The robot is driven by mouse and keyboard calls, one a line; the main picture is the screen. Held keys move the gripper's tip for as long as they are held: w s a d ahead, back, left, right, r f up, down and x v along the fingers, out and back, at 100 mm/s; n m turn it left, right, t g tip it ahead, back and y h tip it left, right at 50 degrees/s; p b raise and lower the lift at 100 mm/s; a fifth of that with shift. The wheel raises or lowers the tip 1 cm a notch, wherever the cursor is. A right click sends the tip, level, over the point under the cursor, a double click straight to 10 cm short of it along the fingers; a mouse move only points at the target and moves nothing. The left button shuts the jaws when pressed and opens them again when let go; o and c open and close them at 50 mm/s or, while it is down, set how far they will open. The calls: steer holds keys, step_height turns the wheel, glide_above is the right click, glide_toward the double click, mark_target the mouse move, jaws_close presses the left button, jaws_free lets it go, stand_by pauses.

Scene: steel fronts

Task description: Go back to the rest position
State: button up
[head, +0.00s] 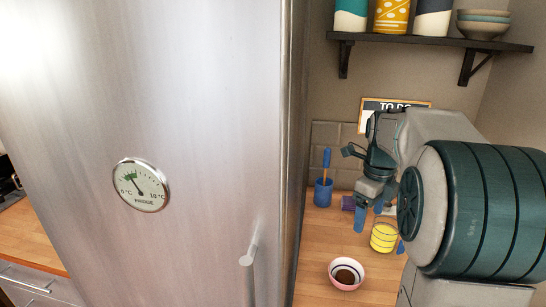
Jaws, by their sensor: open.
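My gripper (368,213) shows at the right in the head view, at the end of my folded arm. It is open, with blue fingers pointing down over the wooden counter (322,238), and no object shows between them. A pink-rimmed bowl (347,274) with dark contents sits on the counter nearer to me.
A tall steel fridge (200,90) with a dial (141,185) and a handle (250,258) fills the left and middle. A blue holder (323,192) stands at the back of the counter. A dark shelf (430,42) with canisters and bowls hangs above.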

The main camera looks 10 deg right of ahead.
steer(key=s+a+f+n+t, duration=0.1)
steer(key=s+a+n, duration=0.5)
steer(key=n, duration=0.8)
steer(key=s+a+f+n+t, duration=0.2)
steer(key=s+a+n, duration=0.5)
steer(key=s+n, duration=0.5)
steer(key=f+n, duration=0.1)
steer(key=n, duration=0.1)
steer(key=shift+s+a+n+t, duration=0.3)
steer(key=shift+s+n, duration=0.05)
steer(key=shift+n, duration=0.05)
